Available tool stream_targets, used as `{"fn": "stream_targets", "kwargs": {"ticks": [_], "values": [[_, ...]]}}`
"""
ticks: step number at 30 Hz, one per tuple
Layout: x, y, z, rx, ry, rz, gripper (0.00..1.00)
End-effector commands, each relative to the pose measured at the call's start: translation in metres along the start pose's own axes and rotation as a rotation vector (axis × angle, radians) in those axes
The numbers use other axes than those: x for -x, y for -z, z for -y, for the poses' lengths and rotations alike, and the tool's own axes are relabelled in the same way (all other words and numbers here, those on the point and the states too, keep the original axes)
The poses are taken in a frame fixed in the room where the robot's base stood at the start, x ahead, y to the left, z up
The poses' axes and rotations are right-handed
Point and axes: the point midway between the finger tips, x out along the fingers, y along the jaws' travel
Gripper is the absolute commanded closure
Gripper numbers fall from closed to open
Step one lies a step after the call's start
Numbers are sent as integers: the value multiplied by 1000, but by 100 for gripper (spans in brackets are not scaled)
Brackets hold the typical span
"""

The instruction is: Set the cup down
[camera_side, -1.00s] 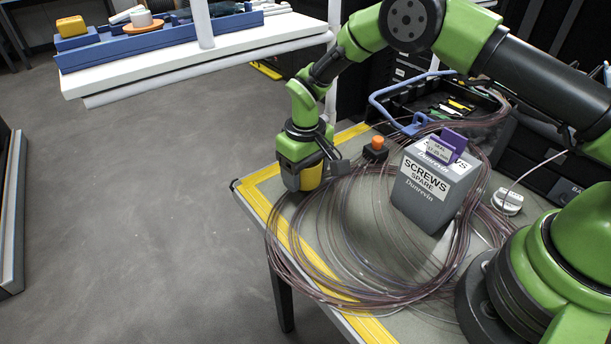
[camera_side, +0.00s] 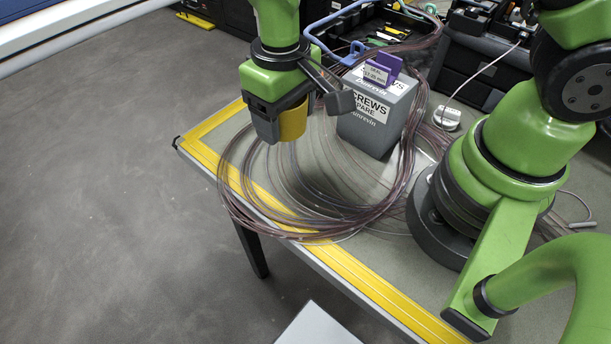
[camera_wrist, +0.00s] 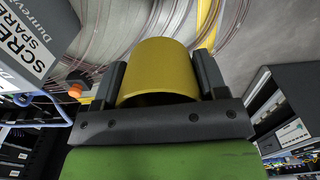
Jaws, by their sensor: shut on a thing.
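The yellow cup (camera_side: 293,122) is held between the dark fingers of my gripper (camera_side: 278,122). In the side view it hangs over the left part of the table, above the coil of cable, and part of it is hidden by a finger. In the wrist view the cup (camera_wrist: 160,65) fills the space between both fingers, with its curved outside and part of its rim showing. My gripper is shut on it. I cannot tell the exact gap between the cup and the cable below.
A loose coil of clear cable (camera_side: 300,225) covers much of the table (camera_side: 345,262). The grey SCREWS box (camera_side: 376,125) stands close to the right of my gripper. An orange button (camera_wrist: 75,90) shows in the wrist view. Yellow tape (camera_side: 375,288) runs along the table edge.

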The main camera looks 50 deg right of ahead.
Motion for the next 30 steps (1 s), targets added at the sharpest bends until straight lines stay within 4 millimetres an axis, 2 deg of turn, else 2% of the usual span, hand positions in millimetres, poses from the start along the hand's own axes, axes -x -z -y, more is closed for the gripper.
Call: {"fn": "stream_targets", "kwargs": {"ticks": [3, 9, 16, 22, 30], "values": [[2, -22, -1, -11, 0, 1, 62], [-5, -38, -2, -24, 0, 3, 62], [-45, -39, -2, -25, -1, 5, 62], [-62, -38, -2, -26, -1, 4, 62], [-96, -38, -2, -25, 0, 3, 62]]}}
